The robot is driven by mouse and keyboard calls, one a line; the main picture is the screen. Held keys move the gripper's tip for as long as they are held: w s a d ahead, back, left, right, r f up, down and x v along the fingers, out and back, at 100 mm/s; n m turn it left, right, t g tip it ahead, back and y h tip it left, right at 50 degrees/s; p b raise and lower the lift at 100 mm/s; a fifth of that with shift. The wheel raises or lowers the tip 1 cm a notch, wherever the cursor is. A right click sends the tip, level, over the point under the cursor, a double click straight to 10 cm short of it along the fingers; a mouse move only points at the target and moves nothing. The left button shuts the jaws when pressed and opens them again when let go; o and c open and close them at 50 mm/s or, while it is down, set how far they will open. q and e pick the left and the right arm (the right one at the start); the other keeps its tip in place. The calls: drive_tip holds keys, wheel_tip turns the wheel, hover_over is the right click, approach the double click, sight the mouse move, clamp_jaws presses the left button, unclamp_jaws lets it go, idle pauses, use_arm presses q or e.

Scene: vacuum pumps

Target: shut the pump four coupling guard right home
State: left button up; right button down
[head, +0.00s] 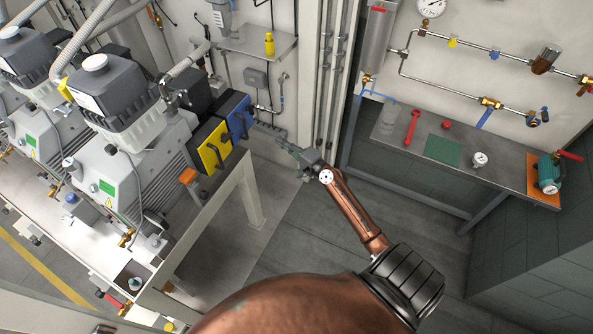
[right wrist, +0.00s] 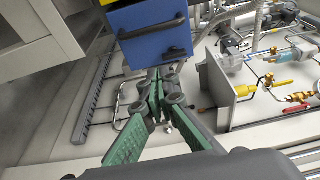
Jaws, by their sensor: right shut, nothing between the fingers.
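A blue guard (head: 237,117) with a dark handle is on the end of the pump row, beside a yellow guard (head: 213,148) with a similar handle. I cannot read which one belongs to pump four, nor tell how far either stands open. My right gripper (head: 282,143) is shut and empty, to the right of the blue guard and apart from it in the head view. In the right wrist view its green fingers (right wrist: 157,88) meet just below the lower edge of the blue guard (right wrist: 150,40), whose handle faces me. My left gripper is not in view.
Grey pumps (head: 120,90) stand in a row on a pale frame (head: 215,205) at the left. A workbench (head: 460,140) with a red wrench (head: 412,127) and valves is at the right. A wall shelf (head: 260,42) holds a yellow bottle (head: 269,44). The floor between is free.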

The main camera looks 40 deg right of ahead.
drive_tip(key=s+f+n+g+h, duration=0.1)
drive_tip(key=s+f+n+g, duration=0.15)
drive_tip(key=s+f, duration=0.9)
drive_tip(key=s+a+f+n+g+h, duration=0.15)
drive_tip(key=s+f+g, duration=0.35)
drive_tip(key=f, duration=1.2)
drive_tip(key=s+f+n+g, duration=0.25)
drive_tip(key=s+f, duration=0.65)
drive_tip(key=f, duration=0.5)
drive_tip(key=s+a+f+n+g, duration=0.2)
drive_tip(key=s+f, duration=0.4)
drive_tip(key=s, duration=0.6)
drive_tip(key=s+a+f+n+g, duration=0.2)
drive_tip(key=s+a+f+n, duration=0.3)
drive_tip(key=s, duration=0.7)
drive_tip(key=s+a+f+n+g, duration=0.3)
drive_tip(key=s+a+f+n, duration=0.1)
drive_tip(key=s, duration=0.8)
wheel_tip(320, 180, down, 3)
drive_tip(key=shift+a+r, duration=0.15)
drive_tip(key=shift+a, duration=0.4)
